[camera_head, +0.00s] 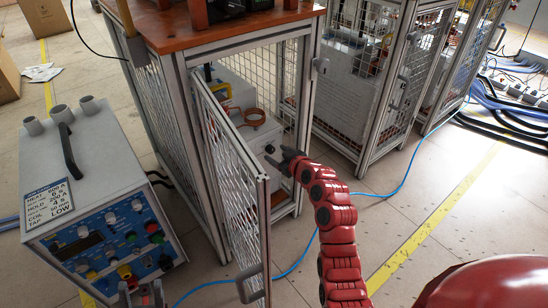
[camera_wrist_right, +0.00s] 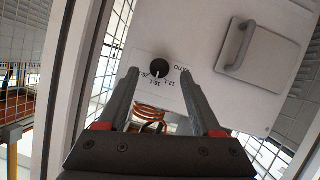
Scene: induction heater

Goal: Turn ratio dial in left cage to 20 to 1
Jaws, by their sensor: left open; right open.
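The ratio dial (camera_wrist_right: 159,70) is a black round knob on a white panel. Small printed ratios and the word RATIO surround it, upside down in the right wrist view; its exact setting is too small to read. In the head view the dial (camera_head: 269,148) is on the white box inside the left cage (camera_head: 305,95), whose mesh door (camera_head: 228,170) stands open. My right gripper (camera_head: 291,160) is open and empty at the cage opening, just short of the dial; its fingers (camera_wrist_right: 158,85) point at it, apart. My left gripper (camera_head: 141,294) is open at the bottom left edge, mostly cut off.
A heater control unit (camera_head: 92,180) with knobs stands left of the cage. An orange coil (camera_head: 254,116) is on the white box above the dial. A grey handle (camera_wrist_right: 235,48) is on the panel. More cages (camera_head: 372,90) stand at the right. Blue cable (camera_head: 402,183) crosses the floor.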

